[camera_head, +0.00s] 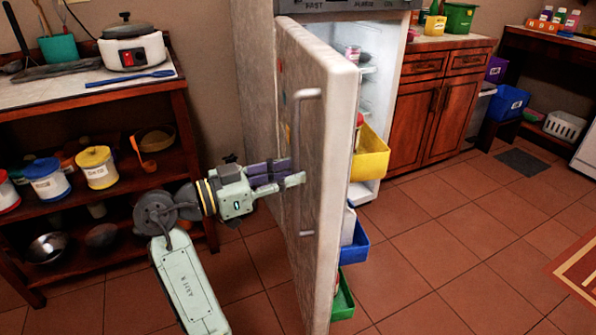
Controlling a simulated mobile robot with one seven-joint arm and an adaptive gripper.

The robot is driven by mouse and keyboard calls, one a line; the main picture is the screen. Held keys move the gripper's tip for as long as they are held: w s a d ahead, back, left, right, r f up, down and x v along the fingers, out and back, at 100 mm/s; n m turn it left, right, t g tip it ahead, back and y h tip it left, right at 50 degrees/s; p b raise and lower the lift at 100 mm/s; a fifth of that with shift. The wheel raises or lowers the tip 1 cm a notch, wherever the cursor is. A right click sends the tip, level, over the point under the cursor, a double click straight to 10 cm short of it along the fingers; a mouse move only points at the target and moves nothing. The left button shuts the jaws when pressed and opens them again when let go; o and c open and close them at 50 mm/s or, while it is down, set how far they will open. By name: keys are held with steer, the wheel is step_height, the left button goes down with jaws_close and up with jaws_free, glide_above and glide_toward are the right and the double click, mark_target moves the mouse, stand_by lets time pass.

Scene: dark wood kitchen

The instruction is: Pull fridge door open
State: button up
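The fridge door (335,130) stands wide open, swung out toward me, with its pale outer face on the left. A long vertical handle (297,130) runs down that face. My gripper (292,174) reaches in from the left at the handle's middle height. Its fingers lie close together and overlap the handle bar in the picture. I cannot tell whether they grip it or only lie against it. The fridge (384,100) shows its lit white interior and shelves to the right of the door.
A yellow bin (371,153), a blue bin (354,243) and a green bin (342,300) sit on the door's inner side. A wooden shelf unit (100,90) with pots stands left, close to my arm. The tiled floor (450,235) right of the door is clear.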

steer(key=v, duration=0.9)
steer(key=shift+a, duration=0.25)
steer(key=shift+s, duration=0.15)
